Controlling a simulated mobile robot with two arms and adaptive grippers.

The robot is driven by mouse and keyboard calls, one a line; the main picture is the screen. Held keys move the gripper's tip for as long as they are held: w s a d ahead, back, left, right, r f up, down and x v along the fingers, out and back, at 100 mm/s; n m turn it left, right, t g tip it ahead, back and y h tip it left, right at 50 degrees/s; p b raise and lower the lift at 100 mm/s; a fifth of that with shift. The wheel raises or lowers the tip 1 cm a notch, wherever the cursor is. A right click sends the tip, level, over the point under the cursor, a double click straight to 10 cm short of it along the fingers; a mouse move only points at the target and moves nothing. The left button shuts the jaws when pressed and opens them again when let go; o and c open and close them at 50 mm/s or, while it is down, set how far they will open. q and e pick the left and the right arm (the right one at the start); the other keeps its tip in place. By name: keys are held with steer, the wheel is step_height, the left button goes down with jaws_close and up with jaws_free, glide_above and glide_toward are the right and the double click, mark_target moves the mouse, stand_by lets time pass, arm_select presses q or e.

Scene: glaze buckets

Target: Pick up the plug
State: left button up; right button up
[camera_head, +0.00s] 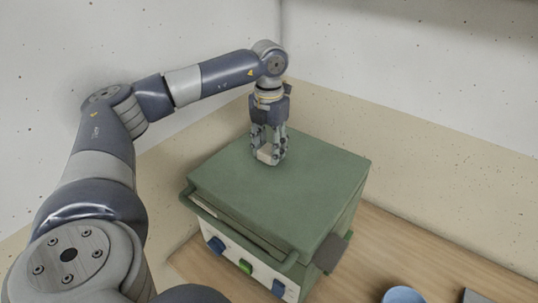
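A small pale beige block (267,155), which looks like the plug, is at the top of the green box-shaped kiln (310,180), towards its back left. My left gripper (269,153) points straight down over it. Its fingers stand on both sides of the block and appear to touch it, so the gripper looks shut on it. The fingers hide part of the block. I cannot tell whether the block rests on the lid or is slightly raised. My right gripper is not in view.
The kiln stands on a wooden surface (385,250) near a wall corner. It has a front handle, blue and green controls, and a dark grey block (332,252) at its right side. A blue round container (403,295) is at the bottom edge. The lid's right half is clear.

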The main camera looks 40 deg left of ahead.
arm_select(q)
steer(key=shift+c, duration=0.2)
steer(key=shift+r, duration=0.3)
step_height(320, 180, up, 9)
steer(key=b, duration=0.1)
steer(key=shift+r+b, duration=0.2)
steer(key=shift+b, duration=0.2)
step_height(320, 180, up, 8)
steer(key=p, duration=0.9)
steer(key=shift+r, duration=0.25)
stand_by(0.5)
